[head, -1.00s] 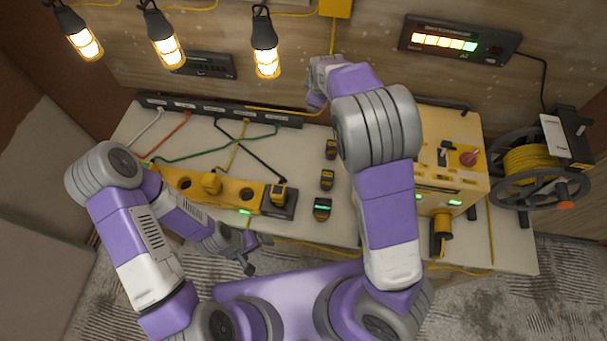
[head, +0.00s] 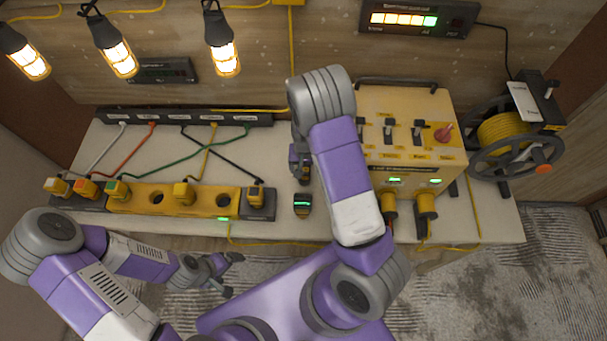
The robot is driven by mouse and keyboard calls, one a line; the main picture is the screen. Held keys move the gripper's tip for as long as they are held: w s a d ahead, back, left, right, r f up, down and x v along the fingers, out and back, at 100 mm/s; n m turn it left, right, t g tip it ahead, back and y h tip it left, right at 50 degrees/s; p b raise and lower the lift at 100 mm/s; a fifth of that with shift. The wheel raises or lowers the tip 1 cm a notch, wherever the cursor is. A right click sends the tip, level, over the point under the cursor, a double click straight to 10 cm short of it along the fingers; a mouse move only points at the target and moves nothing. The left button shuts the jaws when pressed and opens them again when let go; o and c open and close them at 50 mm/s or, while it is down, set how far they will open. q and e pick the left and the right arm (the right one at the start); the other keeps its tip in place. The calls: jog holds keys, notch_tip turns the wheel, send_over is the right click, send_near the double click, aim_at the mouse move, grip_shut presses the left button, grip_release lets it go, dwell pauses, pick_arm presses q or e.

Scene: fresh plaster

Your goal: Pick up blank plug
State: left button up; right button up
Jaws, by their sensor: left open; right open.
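My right gripper (head: 301,178) is open and points down at the white worktop, over the row of small dark plugs. One dark plug with a green-lit face (head: 302,204) stands just in front of it. The other plugs of that row are hidden by the gripper and arm, and I cannot tell whether one is between the fingers. I cannot read any plug as blank. My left gripper (head: 233,274) is open and empty, in front of the worktop's front edge.
A yellow socket strip (head: 218,201) with several plugs and coloured cables lies at left. A yellow switch box (head: 440,150) stands right of my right arm. A cable reel (head: 517,150) stands at far right. Lit lamps (head: 221,50) hang above the worktop (head: 270,160).

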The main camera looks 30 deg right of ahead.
notch_tip(320, 180, down, 4)
jog(key=shift+w+a+r, duration=0.1)
jog(key=shift+w, duration=0.05)
jog(key=c, duration=1.1)
jog(key=shift+o, duration=0.2)
notch_tip(320, 180, up, 10)
jog(key=shift+r, duration=0.1)
